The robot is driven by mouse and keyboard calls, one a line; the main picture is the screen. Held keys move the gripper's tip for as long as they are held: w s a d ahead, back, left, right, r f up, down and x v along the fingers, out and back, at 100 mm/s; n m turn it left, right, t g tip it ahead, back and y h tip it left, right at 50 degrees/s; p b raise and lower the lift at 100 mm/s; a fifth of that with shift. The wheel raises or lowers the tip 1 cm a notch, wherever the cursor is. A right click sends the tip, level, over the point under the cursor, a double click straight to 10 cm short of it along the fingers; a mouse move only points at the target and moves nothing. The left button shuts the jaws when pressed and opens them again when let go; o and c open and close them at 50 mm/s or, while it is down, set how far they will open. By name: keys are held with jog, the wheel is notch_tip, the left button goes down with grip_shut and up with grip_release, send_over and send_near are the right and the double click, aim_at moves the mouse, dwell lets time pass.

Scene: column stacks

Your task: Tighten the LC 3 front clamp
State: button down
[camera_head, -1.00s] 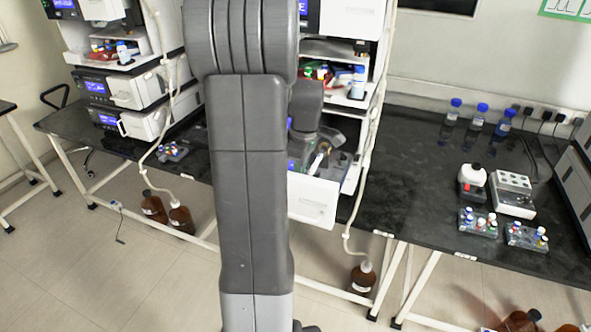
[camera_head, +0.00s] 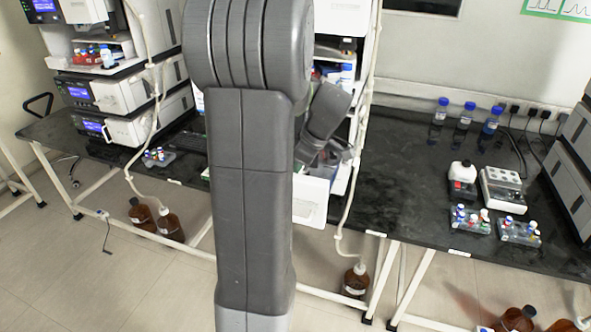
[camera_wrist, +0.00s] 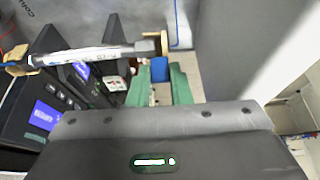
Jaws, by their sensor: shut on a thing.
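In the wrist view, the green fingers of my gripper (camera_wrist: 160,88) are closed around a small blue piece (camera_wrist: 159,69), which looks like the knob of the front clamp. A tan clamp bracket (camera_wrist: 181,40) stands just beyond it. A pale column (camera_wrist: 88,56) with a dark grey end fitting (camera_wrist: 146,47) lies across the view above the fingers. A second tan bracket (camera_wrist: 18,68) is at its left end. In the head view, my arm hides most of this unit. Its white front (camera_head: 312,196) shows below my wrist, and my fingertips are hidden.
Dark modules with a lit blue screen (camera_wrist: 44,115) stand close on the left in the wrist view. In the head view, a white tube (camera_head: 352,190) runs down beside the stack to a brown bottle (camera_head: 356,280). Vial racks (camera_head: 470,220) sit on the right bench.

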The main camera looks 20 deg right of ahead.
jog(key=c, duration=1.3)
grip_release()
jog(key=b+v, duration=0.1)
jog(key=v, duration=1.2)
jog(key=shift+d+r, duration=0.15)
jog(key=shift+r, duration=0.2)
jog(key=shift+c, duration=0.3)
